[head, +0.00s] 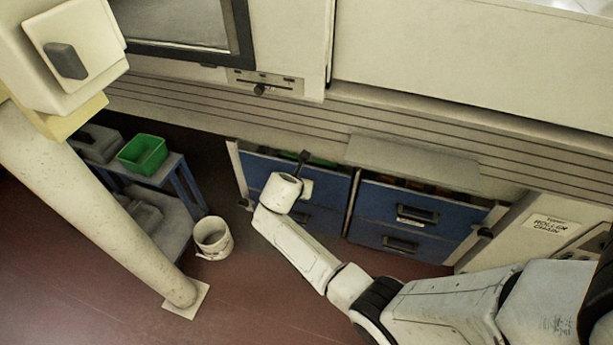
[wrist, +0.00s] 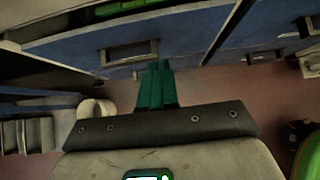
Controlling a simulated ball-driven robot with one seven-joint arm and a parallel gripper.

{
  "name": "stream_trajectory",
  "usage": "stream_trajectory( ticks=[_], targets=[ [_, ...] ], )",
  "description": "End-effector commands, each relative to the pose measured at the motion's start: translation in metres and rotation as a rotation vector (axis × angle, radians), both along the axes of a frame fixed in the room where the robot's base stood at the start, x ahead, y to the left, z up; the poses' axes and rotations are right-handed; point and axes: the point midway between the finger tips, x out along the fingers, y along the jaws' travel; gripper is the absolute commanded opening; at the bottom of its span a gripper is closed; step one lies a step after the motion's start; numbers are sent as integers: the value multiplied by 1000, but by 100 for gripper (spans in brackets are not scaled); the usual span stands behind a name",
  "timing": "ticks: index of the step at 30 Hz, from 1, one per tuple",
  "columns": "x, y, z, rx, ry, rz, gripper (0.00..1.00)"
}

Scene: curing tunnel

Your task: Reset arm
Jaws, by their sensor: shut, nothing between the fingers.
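My arm reaches from the lower right in the head view, bent over the floor in front of the blue drawers (head: 403,200). At its end, my gripper (head: 304,156) shows small and dark in front of the left drawer stack. In the wrist view my gripper (wrist: 158,68) has two green fingers close together, shut with nothing between them. Blue drawer fronts (wrist: 80,48) lie beyond the fingertips in that view. Any contact between the fingertips and the drawers cannot be made out.
A white bucket (head: 212,238) stands on the floor left of the arm. Further left are a low bench (head: 176,180) with a green bin (head: 142,154) and a thick pale post (head: 110,215). A grey ledge (head: 412,163) juts out above the drawers. Reddish floor is open at lower left.

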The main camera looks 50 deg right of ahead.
Motion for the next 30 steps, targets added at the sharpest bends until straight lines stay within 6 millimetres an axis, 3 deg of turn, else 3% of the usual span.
stream_trajectory(
  ticks=[6,17,23,30],
  targets=[
    [-5,14,14,1,1,-1,0],
    [-8,17,15,14,-14,-19,0],
    [-51,46,15,184,-199,-278,0],
    [-131,102,26,488,-466,-804,0]
  ],
)
